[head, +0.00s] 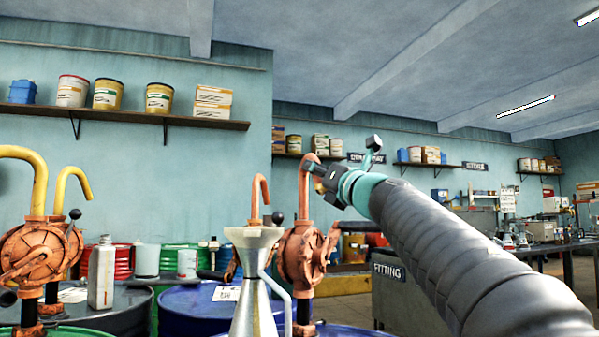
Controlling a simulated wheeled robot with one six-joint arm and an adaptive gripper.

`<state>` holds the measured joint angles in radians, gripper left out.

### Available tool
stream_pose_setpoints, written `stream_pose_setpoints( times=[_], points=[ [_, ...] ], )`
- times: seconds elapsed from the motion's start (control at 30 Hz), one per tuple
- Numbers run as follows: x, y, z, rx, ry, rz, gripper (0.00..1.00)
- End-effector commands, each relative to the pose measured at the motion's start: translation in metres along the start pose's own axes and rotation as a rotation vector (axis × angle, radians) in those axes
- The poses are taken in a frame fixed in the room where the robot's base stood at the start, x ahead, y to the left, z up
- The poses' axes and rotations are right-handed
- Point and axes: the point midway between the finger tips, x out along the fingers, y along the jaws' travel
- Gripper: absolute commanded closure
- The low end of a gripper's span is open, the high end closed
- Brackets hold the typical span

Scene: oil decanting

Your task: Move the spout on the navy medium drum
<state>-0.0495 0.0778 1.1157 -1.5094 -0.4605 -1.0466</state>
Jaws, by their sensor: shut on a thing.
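An orange-brown rotary pump (302,252) with a hooked spout (304,192) stands right of centre. My gripper (318,174) is at the upper bend of this spout, reaching in from the right, and is shut on it. A blue drum top (350,332) shows at the bottom edge by the pump's foot; its size cannot be told. Another blue drum (190,305) stands left of the can, with a paper label (226,293) on top.
A thinner orange spout (260,195) rises behind the can. Two pumps with yellow spouts (35,175) stand at left. A grey bottle (101,275) stands on a dark drum (125,312). A "FITTING" cabinet (410,310) stands beneath my arm. Shelves line the walls.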

Motion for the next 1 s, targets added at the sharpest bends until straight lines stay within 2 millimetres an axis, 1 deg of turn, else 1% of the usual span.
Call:
stream_pose_setpoints(
  times=[0.03, 0.13, 0.53, 0.57, 0.6, 0.63, 0.67, 1.0],
  points=[
    [-0.0016, -0.0018, 0.0049, -0.001, -0.005, -0.001, 1.00],
    [-0.0036, -0.0052, 0.0071, -0.001, -0.005, 0.000, 1.00],
    [-0.0046, -0.0073, 0.0074, -0.001, -0.005, -0.002, 1.00],
    [-0.0046, -0.0072, 0.0073, -0.001, -0.005, -0.002, 0.66],
    [-0.0045, -0.0072, 0.0072, -0.001, -0.005, -0.002, 0.56],
    [-0.0045, -0.0071, 0.0070, -0.001, -0.005, -0.001, 0.48],
    [-0.0043, -0.0068, 0.0066, -0.001, -0.004, -0.001, 0.43],
    [-0.0054, -0.0068, 0.0049, 0.000, -0.001, 0.000, 0.43]
  ],
)
